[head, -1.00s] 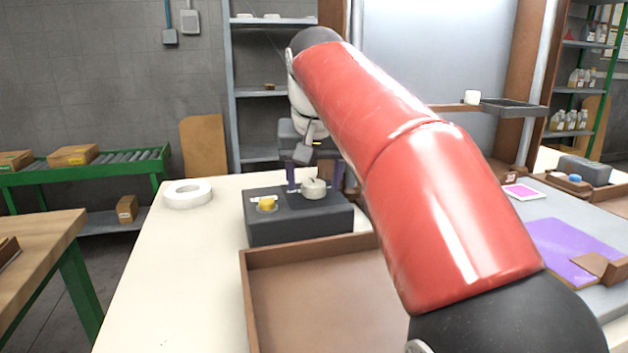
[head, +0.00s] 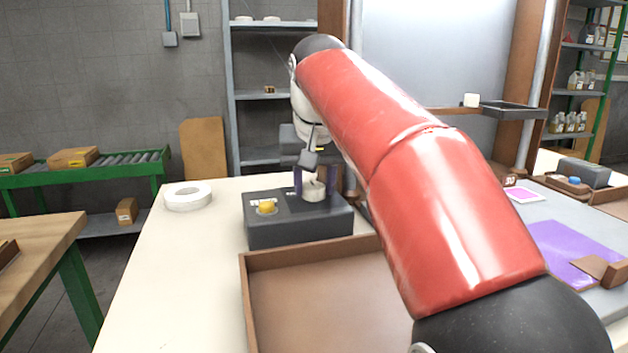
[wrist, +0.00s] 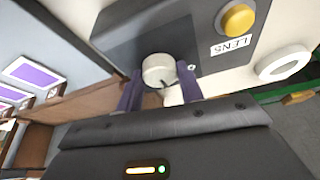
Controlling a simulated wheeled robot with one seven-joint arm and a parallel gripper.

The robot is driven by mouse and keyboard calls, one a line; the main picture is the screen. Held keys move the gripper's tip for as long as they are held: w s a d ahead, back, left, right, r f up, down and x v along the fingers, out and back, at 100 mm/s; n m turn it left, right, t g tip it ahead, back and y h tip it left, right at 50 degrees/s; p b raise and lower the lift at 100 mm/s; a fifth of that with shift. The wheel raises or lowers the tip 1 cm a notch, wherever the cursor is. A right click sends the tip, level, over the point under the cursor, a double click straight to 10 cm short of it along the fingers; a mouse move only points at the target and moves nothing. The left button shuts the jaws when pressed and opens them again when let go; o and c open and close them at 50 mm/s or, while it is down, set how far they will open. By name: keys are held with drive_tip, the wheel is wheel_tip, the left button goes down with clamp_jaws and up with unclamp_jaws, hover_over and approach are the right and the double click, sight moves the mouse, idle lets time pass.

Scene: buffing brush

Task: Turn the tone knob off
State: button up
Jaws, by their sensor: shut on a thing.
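A dark grey control box (head: 297,230) stands on the cream table. It carries a yellow button (head: 267,207) on its left and a round whitish knob (head: 315,190) on its right. My gripper (head: 314,182) is over the knob, with its purple fingers on either side of it. In the wrist view the knob (wrist: 159,70) sits between the two fingertips of my gripper (wrist: 160,85), which is shut on it. A dark pointer mark shows on the knob. The label "LENS" (wrist: 231,46) is beside the yellow button (wrist: 238,18). The label by the knob is not readable.
A brown wooden tray (head: 248,300) lies in front of the box. A white tape roll (head: 188,196) lies to its left. A purple sheet (head: 570,250) lies at the right. The table left of the tray is clear.

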drive_tip(key=n+y, duration=0.1)
drive_tip(key=n, duration=0.3)
drive_tip(key=shift+w+d+y, duration=0.1)
drive_tip(key=shift+d+y, duration=0.1)
drive_tip(key=shift+y, duration=0.2)
drive_tip(key=n, duration=0.2)
drive_tip(key=n+g+y, duration=0.1)
drive_tip(key=n, duration=0.2)
drive_tip(key=shift+w+y, duration=0.1)
drive_tip(key=shift+y, duration=0.2)
drive_tip(key=shift+n, duration=0.4)
drive_tip(key=o, duration=1)
drive_tip(key=shift+d+r, duration=0.1)
drive_tip(key=v, duration=0.5)
drive_tip(key=shift+d, duration=0.25)
drive_tip(key=s+d+b, duration=0.1)
drive_tip(key=s+d, duration=0.6)
drive_tip(key=d, duration=0.1)
drive_tip(key=shift+s+d, duration=0.3)
drive_tip(key=shift+s, duration=0.05)
